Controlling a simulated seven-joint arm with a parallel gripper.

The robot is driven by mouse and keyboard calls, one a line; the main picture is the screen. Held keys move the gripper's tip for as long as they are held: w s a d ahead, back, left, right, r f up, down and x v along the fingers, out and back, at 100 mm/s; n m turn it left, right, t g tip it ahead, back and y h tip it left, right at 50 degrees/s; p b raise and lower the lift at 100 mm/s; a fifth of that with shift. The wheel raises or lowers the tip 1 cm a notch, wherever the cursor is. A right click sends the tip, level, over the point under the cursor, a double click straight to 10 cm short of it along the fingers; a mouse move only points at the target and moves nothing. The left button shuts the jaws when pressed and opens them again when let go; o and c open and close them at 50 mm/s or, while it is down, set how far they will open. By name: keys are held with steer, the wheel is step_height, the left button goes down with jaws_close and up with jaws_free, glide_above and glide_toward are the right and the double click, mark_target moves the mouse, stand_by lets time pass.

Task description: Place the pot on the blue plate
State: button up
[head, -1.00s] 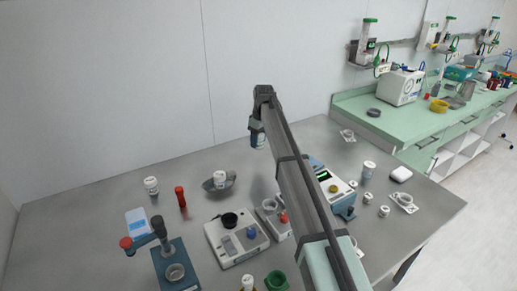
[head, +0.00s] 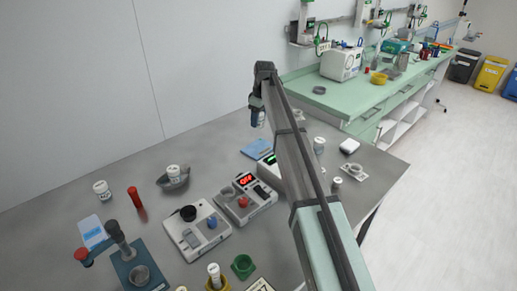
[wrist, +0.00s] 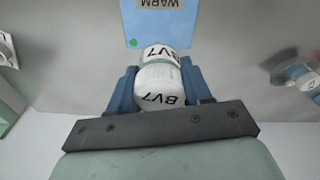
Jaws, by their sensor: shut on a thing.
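My gripper (wrist: 157,80) is shut on a white pot (wrist: 160,98) marked BV7, with one blue finger on each side of it. In the wrist view, a blue plate (wrist: 145,30) with a WARM tag and a green dot lies just beyond the pot. In the head view, my gripper (head: 257,117) hangs above the far part of the table, and the blue plate (head: 256,149) lies below it, partly hidden by my arm. The pot is hard to make out in the head view. The gap between pot and plate cannot be judged exactly.
Bench devices (head: 197,230) fill the middle. A white pot (head: 319,145) stands right of my arm. A paler blue card (head: 93,232) lies at left.

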mark_target(257, 147)
steer(key=shift+s+n, duration=0.25)
steer(key=shift+n, duration=0.45)
steer(key=shift+f, duration=5.05)
steer(key=shift+f, duration=0.15)
steer(key=o, duration=1.1)
steer(key=shift+c, duration=0.2)
steer(key=r, duration=0.4)
steer(key=d+r, duration=0.1)
steer(key=r, duration=0.7)
steer(key=shift+s+d+r, duration=0.15)
steer(key=shift+s+d, duration=0.1)
